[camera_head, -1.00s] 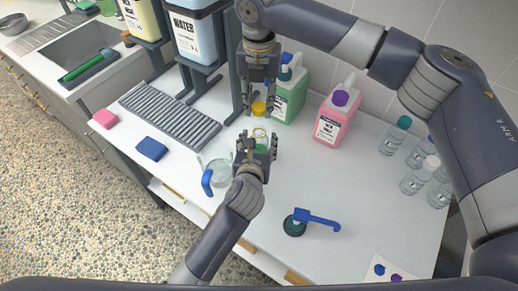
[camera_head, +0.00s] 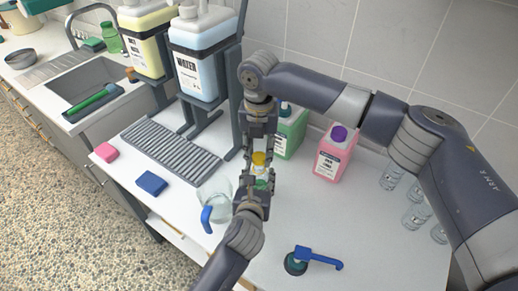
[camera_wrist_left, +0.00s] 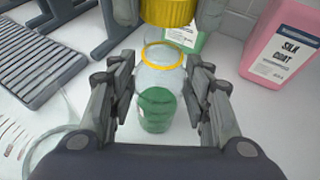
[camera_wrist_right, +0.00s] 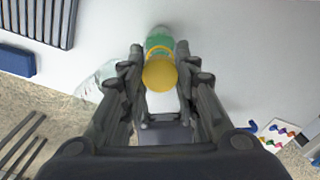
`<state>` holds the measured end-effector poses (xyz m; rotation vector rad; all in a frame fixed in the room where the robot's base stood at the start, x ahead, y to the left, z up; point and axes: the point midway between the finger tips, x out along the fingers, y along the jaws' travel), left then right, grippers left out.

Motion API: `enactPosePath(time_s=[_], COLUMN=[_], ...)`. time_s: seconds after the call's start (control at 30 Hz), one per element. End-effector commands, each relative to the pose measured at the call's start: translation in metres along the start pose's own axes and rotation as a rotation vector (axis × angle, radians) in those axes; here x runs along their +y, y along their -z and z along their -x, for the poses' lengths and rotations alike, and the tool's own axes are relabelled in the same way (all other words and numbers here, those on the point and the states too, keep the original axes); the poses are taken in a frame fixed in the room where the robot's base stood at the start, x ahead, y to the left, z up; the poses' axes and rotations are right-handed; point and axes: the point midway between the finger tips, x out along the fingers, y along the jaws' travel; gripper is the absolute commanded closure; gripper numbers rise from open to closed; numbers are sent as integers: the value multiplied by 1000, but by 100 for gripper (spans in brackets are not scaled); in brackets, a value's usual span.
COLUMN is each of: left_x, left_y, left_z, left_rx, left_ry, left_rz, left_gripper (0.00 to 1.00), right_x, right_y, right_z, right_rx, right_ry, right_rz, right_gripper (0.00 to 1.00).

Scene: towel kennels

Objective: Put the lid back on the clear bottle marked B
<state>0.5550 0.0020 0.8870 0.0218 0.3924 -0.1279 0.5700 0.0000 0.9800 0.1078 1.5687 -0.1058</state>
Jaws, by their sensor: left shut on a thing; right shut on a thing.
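My left gripper (camera_head: 260,182) is shut on a small clear bottle (camera_wrist_left: 158,85) with green liquid in its bottom and a yellow ring at its neck. The bottle is upright, and its fingers sit on either side of it in the left wrist view. My right gripper (camera_head: 258,148) is shut on a yellow lid (camera_head: 259,158), which also shows in the left wrist view (camera_wrist_left: 170,12) and the right wrist view (camera_wrist_right: 159,75). The lid is just above the bottle's mouth, and a small gap shows between them. No letter B is readable on the bottle.
A clear jug with a blue handle (camera_head: 207,218) stands close left of the bottle. Green (camera_head: 291,135) and pink (camera_head: 335,155) jugs stand behind. A slatted rack (camera_head: 170,152), a blue block (camera_head: 151,183) and a blue-handled tool (camera_head: 318,257) lie on the white counter. Clear bottles (camera_head: 415,215) stand at right.

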Motion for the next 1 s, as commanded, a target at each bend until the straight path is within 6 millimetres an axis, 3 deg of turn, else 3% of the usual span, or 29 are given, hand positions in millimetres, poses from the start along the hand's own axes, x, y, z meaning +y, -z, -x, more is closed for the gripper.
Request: enactPosePath(time_s=[0.43, 0.73, 1.0], left_x=[0, 0, 0], left_y=[1, 1, 1], left_z=[0, 0, 0], left_rx=[2, 2, 3], left_ry=[0, -1, -1], left_rz=[0, 0, 0], left_gripper=[98, 98, 98], right_x=[0, 0, 0], right_y=[0, 0, 0], right_z=[0, -16, -17], right_rx=[0, 1, -1], right_ry=[0, 1, 1], right_rz=[1, 0, 1], right_gripper=[78, 78, 78])
